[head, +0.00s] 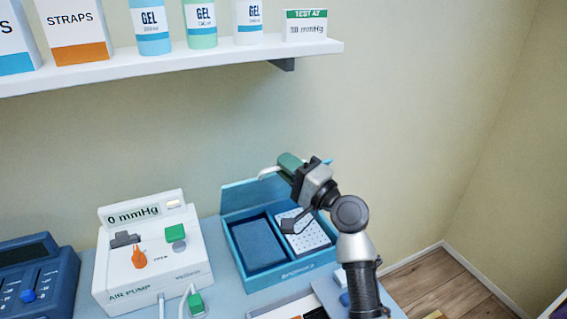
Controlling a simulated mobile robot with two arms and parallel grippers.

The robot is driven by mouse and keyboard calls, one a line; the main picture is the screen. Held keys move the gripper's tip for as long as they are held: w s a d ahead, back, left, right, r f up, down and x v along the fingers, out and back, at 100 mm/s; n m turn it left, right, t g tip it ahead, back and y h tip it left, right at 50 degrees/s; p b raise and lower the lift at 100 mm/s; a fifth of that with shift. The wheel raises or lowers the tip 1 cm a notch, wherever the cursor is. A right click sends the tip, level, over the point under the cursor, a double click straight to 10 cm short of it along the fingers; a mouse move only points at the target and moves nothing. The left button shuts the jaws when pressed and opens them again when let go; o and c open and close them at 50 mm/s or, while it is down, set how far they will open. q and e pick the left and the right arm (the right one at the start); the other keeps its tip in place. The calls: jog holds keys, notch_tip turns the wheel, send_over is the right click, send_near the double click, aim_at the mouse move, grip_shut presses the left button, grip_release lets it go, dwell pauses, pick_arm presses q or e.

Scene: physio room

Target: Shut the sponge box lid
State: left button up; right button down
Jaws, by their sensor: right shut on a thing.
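The sponge box (287,277) is a blue open box on the table, with two compartments. A dark blue sponge (258,242) lies in the left one and a white dotted pad (305,238) in the right one. Its blue lid (246,195) stands raised at the back, near the wall. A green piece and a pale curved piece show there; my gripper hides the exact contact and part of the lid. My left gripper is not in view.
A white air pump (150,265) reading 0 mmHg stands left of the box, with a green connector (196,302) in front. A dark blue device (38,280) is far left. A shelf (200,60) with bottles and boxes hangs above. Wall space to the right is clear.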

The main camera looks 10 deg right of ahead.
jog(key=shift+s+f, duration=0.15)
jog(key=c, duration=1.5)
grip_release()
jog(key=shift+b+v, duration=1.4)
jog(key=shift+v, duration=4)
